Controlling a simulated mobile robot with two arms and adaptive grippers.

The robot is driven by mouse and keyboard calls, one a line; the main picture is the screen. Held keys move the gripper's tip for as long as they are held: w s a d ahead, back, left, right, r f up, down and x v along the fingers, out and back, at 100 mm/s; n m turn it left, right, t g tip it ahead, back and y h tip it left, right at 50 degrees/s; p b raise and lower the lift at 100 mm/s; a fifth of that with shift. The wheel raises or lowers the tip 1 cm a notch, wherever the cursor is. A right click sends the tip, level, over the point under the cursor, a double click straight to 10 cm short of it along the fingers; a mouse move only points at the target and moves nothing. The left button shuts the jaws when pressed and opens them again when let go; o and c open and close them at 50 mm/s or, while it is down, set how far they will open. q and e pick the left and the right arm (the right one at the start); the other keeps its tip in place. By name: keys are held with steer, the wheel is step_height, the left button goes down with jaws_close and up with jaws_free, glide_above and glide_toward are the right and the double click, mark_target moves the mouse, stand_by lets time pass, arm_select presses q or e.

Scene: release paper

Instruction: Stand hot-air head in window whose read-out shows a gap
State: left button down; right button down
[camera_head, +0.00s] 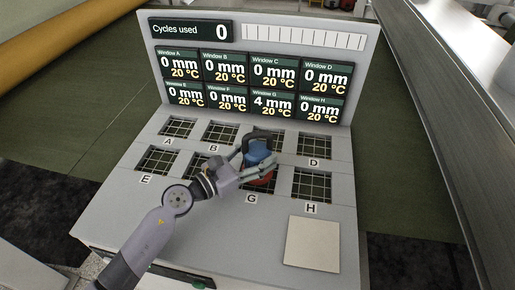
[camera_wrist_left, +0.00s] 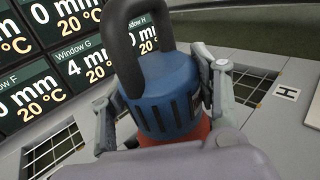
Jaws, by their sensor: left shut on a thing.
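The hot-air head (camera_head: 258,150) has a blue vented body, a dark loop handle and a red lower part. My left gripper (camera_head: 252,168) is shut around its body, one finger on each side; the wrist view shows the same head (camera_wrist_left: 168,88) upright or nearly so. The head is over window G (camera_head: 271,188) in the front row and hides much of it. I cannot tell whether its red base touches the grid. The Window G read-out (camera_head: 272,103) shows 4 mm; the other windows show 0 mm. All show 20 °C. My right gripper is not in view.
The grey panel has two rows of gridded windows; window H (camera_head: 312,185) is right of the head and window D (camera_head: 314,146) behind it. A pale square plate (camera_head: 313,244) lies at the front right. The upright display board (camera_head: 350,60) stands behind, with "Cycles used 0".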

arm_select(q)
steer(key=shift+f, duration=0.4)
steer(key=shift+f, duration=0.1)
steer(key=c, duration=0.6)
jaws_free()
steer(key=shift+f, duration=0.2)
steer(key=shift+o, duration=0.2)
steer(key=shift+r, duration=0.1)
steer(key=shift+s+a, duration=0.15)
steer(key=shift+s, duration=0.05)
steer(key=b+v, duration=0.3)
steer(key=v, duration=0.7)
steer(key=shift+s+a+b, duration=0.25)
steer(key=shift+b, duration=0.15)
steer(key=shift+s+a, duration=0.3)
steer(key=shift+a, duration=0.1)
